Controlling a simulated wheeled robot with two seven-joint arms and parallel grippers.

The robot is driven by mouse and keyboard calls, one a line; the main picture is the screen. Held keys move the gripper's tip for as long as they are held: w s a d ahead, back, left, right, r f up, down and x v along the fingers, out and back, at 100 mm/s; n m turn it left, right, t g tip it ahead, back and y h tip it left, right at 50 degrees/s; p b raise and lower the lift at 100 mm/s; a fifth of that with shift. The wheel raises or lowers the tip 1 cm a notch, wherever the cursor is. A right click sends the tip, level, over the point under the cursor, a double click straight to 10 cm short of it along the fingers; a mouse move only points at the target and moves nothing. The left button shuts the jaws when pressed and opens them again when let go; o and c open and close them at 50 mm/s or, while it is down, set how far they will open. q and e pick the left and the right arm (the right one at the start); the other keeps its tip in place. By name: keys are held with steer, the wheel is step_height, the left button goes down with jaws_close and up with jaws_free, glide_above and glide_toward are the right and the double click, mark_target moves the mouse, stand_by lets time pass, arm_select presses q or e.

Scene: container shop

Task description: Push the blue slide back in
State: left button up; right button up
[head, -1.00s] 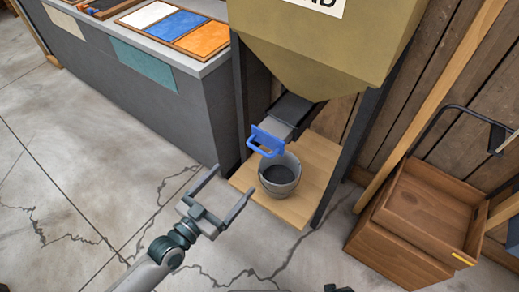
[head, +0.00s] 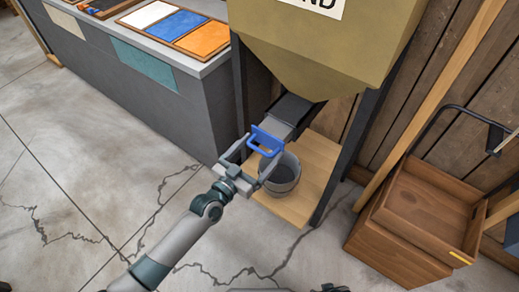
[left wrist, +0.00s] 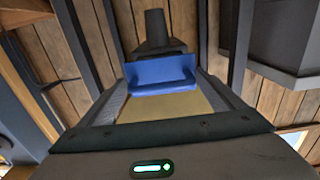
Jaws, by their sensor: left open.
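The blue slide (head: 266,137) is a flat plate with a loop handle, at the mouth of the grey chute (head: 291,110) under the hopper. It stands out at the chute's lower end. My left gripper (head: 257,154) is open, just in front of the slide, with a finger on each side of the handle. In the left wrist view the blue slide (left wrist: 160,75) is centred ahead, between and beyond the fingers. I cannot tell whether anything touches. My right gripper is not in view.
A grey bucket (head: 284,180) with dark contents stands below on a wooden board (head: 318,152). The tan hopper (head: 320,50) hangs above between dark posts. A grey counter (head: 180,90) is at left, wooden crates (head: 415,225) at right. The floor in front is open.

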mark_target(273, 135)
arm_select(q)
steer(key=c, duration=1.2)
steer(key=shift+w+d, duration=0.2)
steer(key=shift+w, duration=0.1)
steer(key=shift+c, duration=0.2)
steer(key=b+x, duration=0.1)
steer(key=x, duration=0.5)
steer(key=shift+d+f+b, duration=0.1)
steer(key=shift+b, duration=0.2)
steer(key=shift+w+d, duration=0.15)
steer(key=shift+w, duration=0.05)
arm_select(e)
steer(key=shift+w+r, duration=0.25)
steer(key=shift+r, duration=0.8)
arm_select(q)
steer(key=o, duration=1.2)
steer(key=shift+c, duration=0.2)
steer(key=shift+o, duration=0.4)
steer(key=shift+w+d, duration=0.1)
steer(key=shift+d, duration=0.05)
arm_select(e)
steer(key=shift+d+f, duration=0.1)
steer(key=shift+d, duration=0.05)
